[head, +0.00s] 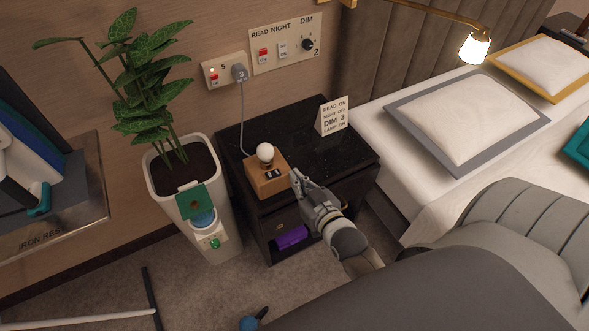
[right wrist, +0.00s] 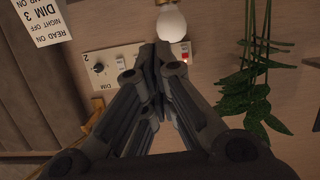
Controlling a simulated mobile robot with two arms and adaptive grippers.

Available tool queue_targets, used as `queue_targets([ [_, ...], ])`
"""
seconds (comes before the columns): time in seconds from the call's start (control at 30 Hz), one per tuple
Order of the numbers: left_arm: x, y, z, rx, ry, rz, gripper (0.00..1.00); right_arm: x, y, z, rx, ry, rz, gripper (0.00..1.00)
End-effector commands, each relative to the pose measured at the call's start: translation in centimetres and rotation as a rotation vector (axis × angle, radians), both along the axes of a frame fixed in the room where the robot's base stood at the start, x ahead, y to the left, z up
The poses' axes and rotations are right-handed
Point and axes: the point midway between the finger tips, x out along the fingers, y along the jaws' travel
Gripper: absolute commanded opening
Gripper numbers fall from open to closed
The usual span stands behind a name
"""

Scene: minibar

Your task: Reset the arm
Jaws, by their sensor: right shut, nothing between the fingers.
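My right gripper (head: 297,177) is shut and empty. Its fingertips are beside the right side of a small wooden lamp base (head: 262,184) that bears a white bulb (head: 265,152) and a small dark switch. I cannot tell whether they touch it. In the right wrist view, which is upside down, the shut fingers (right wrist: 151,52) point towards the wall, with the bulb (right wrist: 171,24) just past them. The right arm reaches in from the lower right of the head view.
The lamp stands on a black nightstand (head: 300,122) with a card sign (head: 332,117). A plug and cord (head: 240,74) join the wall. A wall switch panel (head: 287,44) is above. A potted plant (head: 186,179) stands left, a bed (head: 388,140) right.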

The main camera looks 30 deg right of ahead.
Motion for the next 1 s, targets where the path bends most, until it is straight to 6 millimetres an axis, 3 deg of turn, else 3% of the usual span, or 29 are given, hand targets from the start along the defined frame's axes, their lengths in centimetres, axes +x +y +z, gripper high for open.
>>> queue_targets([
  [0.47, 0.0, -0.1, 0.0, -0.001, 0.0, 0.001, 0.33, 0.0, 0.0, -0.1, 0.0, 0.002, 0.0, 0.0],
  [0.57, 0.0, -0.1, 0.0, -0.001, 0.0, 0.001, 0.33, -0.2, 0.3, -1.8, 0.004, 0.034, 0.006, 0.0],
  [0.67, 0.0, -0.1, 0.0, -0.001, 0.0, 0.001, 0.33, -0.9, 1.1, -6.1, 0.013, 0.118, 0.022, 0.0],
  [0.77, 0.0, -0.1, 0.0, -0.001, 0.0, 0.001, 0.33, -2.8, 2.3, -12.5, 0.022, 0.25, 0.047, 0.0],
  [0.87, -0.1, -0.1, 0.0, -0.001, 0.0, 0.001, 0.33, -5.8, 3.5, -19.2, 0.024, 0.396, 0.076, 0.0],
  [1.0, -0.1, -0.1, 0.1, -0.001, 0.0, 0.002, 0.33, -11.5, 4.8, -27.5, 0.017, 0.601, 0.114, 0.0],
])
